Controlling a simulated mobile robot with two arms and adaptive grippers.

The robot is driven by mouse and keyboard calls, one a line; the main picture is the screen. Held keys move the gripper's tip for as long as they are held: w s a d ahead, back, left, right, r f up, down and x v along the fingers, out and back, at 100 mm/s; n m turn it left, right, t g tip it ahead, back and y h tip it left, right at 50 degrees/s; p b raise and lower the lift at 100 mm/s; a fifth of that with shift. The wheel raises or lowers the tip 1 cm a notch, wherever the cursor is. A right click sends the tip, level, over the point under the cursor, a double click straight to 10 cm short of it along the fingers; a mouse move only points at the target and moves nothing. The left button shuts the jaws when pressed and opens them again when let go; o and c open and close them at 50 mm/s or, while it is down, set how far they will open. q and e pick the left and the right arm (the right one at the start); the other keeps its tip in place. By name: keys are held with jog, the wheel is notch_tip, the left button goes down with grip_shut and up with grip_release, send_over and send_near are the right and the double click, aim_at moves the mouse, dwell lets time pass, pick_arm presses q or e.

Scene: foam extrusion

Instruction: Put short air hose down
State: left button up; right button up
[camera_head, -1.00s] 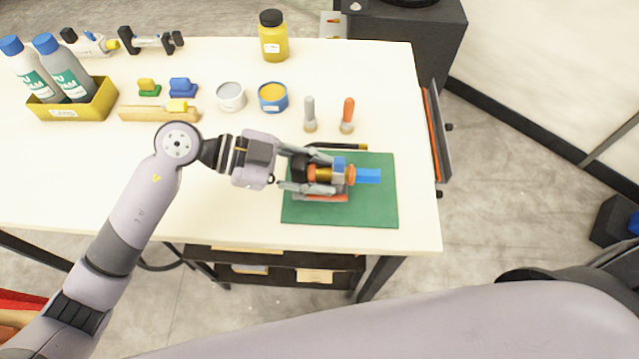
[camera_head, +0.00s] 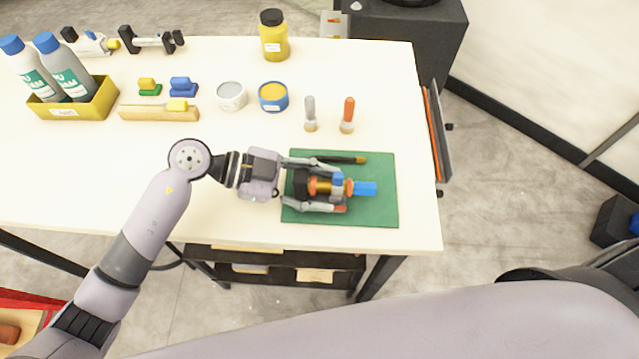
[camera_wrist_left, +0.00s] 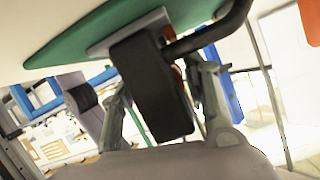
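My left gripper (camera_head: 337,186) is low over the green mat (camera_head: 378,212), its fingers spread on both sides of an assembly with a black block, a gold-coloured cylinder (camera_head: 320,186), orange rings and a blue end piece (camera_head: 364,189). In the left wrist view the black block (camera_wrist_left: 152,85) sits between the open fingers, against a grey plate on the mat. A curved black tube (camera_wrist_left: 212,36) passes beside it. I cannot tell for sure which part is the short air hose. My right gripper is not in view.
A dark rod with a yellow end (camera_head: 345,160) lies along the mat's far edge. Two brushes (camera_head: 347,118), a blue can (camera_head: 273,98), a grey can (camera_head: 231,96) and a yellow bin (camera_head: 95,103) with bottles stand farther back. The table right of the mat ends close by.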

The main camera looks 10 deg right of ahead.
pick_arm(q)
jog(key=shift+o, duration=0.3)
jog(key=shift+a+r, duration=0.15)
jog(key=b+v, duration=0.1)
jog(key=v, duration=0.9)
jog(key=shift+w+a+b, duration=0.2)
jog(key=shift+a+b, duration=0.1)
jog(key=shift+a, duration=0.05)
jog(key=shift+w+a+r, duration=0.1)
jog(key=shift+a+r, duration=0.2)
jog(key=shift+a, duration=0.15)
